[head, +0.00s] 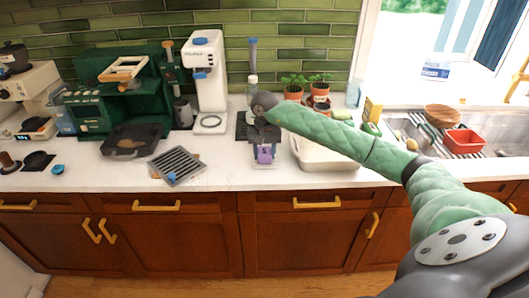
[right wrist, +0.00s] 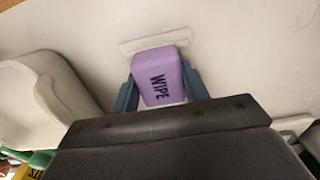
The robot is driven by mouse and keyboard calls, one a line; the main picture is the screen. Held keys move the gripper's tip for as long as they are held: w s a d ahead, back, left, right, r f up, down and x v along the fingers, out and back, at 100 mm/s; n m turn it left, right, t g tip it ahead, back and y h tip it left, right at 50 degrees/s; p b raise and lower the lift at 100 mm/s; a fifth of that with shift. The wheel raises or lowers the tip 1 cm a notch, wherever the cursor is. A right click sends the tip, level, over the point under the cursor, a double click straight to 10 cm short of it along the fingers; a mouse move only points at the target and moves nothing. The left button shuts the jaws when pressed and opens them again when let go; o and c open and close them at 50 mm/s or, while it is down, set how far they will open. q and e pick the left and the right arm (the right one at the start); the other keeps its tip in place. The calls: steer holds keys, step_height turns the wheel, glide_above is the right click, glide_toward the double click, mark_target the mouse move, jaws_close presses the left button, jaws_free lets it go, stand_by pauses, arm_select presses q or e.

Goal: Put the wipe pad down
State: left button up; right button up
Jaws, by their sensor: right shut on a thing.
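The wipe pad (head: 265,154) is a small purple block near the counter's front edge in the head view. It also shows in the right wrist view (right wrist: 158,77), with the word WIPE on its face. My right gripper (head: 264,162) is over the counter, shut on the pad, with a blue-grey finger on each side of it in the right wrist view (right wrist: 160,86). I cannot tell whether the pad touches the counter. My left gripper is not in view.
The white counter (head: 222,172) is clear left of the pad. A grey slotted rack (head: 177,166) lies further left. A white tray (head: 325,158) is close on the right. A white coffee machine (head: 207,80) and potted plants (head: 295,88) stand behind. A pale flat strip (right wrist: 155,40) lies beside the pad.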

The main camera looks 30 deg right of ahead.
mark_target(264, 151)
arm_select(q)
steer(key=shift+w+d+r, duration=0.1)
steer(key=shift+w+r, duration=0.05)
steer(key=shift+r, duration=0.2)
arm_select(e)
steer(key=shift+f, duration=0.15)
steer(key=o, duration=0.9)
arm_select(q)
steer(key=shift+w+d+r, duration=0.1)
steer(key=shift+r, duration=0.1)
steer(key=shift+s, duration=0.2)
arm_select(e)
steer(key=shift+r, duration=0.55)
arm_select(q)
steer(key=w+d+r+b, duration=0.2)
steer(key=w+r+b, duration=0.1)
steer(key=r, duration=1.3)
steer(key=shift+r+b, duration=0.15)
steer(key=shift+b, duration=0.7)
arm_select(e)
steer(key=shift+r, duration=5.6)
